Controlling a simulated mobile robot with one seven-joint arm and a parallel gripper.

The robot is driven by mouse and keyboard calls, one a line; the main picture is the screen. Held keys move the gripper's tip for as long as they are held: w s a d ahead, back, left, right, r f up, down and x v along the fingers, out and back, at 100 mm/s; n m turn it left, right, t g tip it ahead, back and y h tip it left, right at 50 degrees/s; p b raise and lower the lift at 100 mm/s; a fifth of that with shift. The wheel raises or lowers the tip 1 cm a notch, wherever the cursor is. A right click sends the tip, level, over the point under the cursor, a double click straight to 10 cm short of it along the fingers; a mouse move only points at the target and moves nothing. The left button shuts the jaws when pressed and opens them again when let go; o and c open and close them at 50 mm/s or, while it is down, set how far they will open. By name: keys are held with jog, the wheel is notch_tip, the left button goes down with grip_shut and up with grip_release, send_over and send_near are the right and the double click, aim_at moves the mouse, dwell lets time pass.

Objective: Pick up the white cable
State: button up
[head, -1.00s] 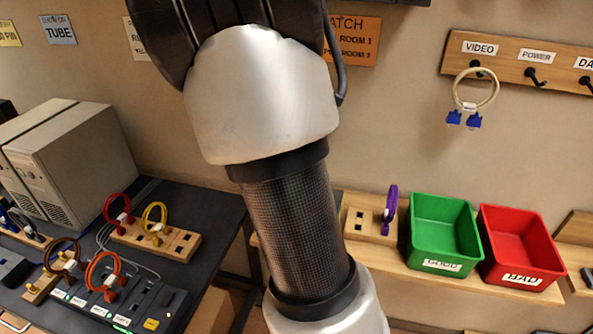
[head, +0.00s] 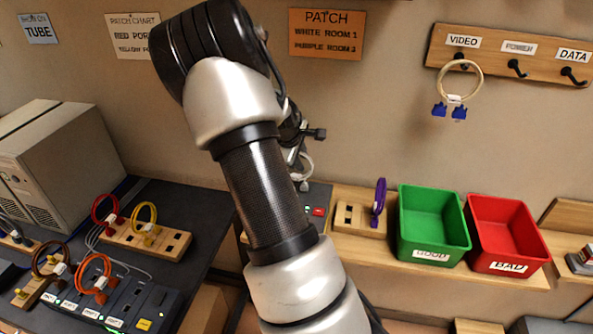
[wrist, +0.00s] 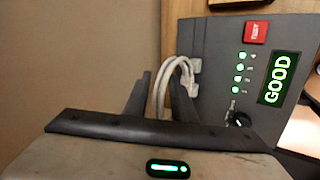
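The white cable (wrist: 178,64) is a looped pale cable with its white plugs at the left face of a grey tester box (wrist: 213,45) in the wrist view. In the head view the white cable (head: 305,165) shows just right of my arm, partly hidden. My gripper (wrist: 159,85) is at the cable. Its two dark fingers stand apart, with the left part of the loop showing between them and the right finger overlapping the loop. I see no clear grip on it. The tester shows a lit "GOOD" panel (wrist: 277,79) and several green lights.
A purple cable (head: 379,203) stands in a wooden block right of the tester. Beyond it are a green bin (head: 433,253) and a red bin (head: 507,267). A cream cable with blue plugs (head: 460,69) hangs on the "VIDEO" hook. Red, yellow and orange cables sit at left.

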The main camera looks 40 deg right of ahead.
grip_shut()
jog(key=shift+r, duration=0.1)
